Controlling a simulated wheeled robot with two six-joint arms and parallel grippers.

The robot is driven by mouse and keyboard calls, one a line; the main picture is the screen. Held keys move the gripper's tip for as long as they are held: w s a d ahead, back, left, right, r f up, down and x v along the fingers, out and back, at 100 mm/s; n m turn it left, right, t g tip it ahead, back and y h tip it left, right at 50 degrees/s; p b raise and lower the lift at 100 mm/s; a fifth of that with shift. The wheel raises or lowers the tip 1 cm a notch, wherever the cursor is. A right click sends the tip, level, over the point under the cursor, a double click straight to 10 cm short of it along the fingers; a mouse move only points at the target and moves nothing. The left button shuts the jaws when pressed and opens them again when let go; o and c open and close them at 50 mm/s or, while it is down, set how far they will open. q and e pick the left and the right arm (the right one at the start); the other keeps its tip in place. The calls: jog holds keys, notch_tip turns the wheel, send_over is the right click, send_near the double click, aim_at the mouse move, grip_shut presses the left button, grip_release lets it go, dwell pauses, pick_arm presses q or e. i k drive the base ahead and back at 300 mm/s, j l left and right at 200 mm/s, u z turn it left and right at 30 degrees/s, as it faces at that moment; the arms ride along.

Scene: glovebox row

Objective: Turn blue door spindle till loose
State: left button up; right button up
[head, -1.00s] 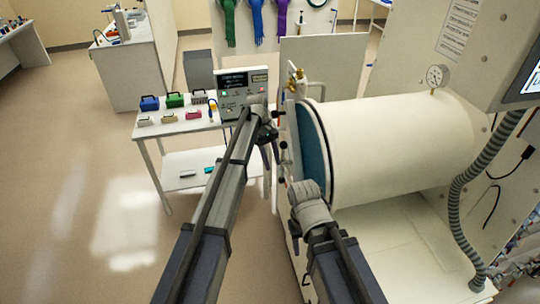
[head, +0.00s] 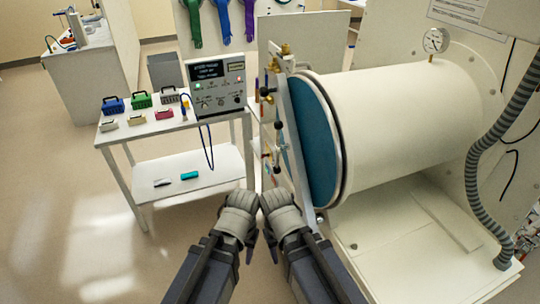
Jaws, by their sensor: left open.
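The blue door (head: 312,140) is a round blue disc at the left end of the big cream cylinder (head: 405,125). A pale plate (head: 293,130) stands edge-on beside it, carrying several small brass and black-knobbed fittings (head: 278,125). I cannot tell which fitting is the spindle. My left gripper (head: 249,252) is low in the middle, below and left of the door, apart from it, open and apparently empty. My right gripper (head: 271,246) is close beside it, mostly hidden behind its own wrist, so its jaws cannot be read.
A white cart (head: 165,165) at left holds a control box (head: 216,88), coloured cases and small blocks. A grey hose (head: 475,170) hangs at right. A gauge (head: 436,41) tops the cylinder. Open floor lies left of the cart.

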aim_at(278, 148)
jog(key=z, duration=1.15)
jog(key=j+z, duration=0.25)
jog(key=z, duration=0.15)
jog(key=j+z, duration=0.25)
jog(key=z, duration=0.15)
jog(key=j+z, duration=0.25)
jog(key=z, duration=0.2)
jog(key=j+z, duration=0.25)
jog(key=z, duration=0.15)
jog(key=k+j+z, duration=0.15)
jog(key=z, duration=0.25)
jog(key=k+j+z, duration=0.45)
jog(key=k+j, duration=0.25)
jog(key=k+j+z, duration=0.5)
jog(key=k+j, duration=0.2)
jog(key=k, duration=0.15)
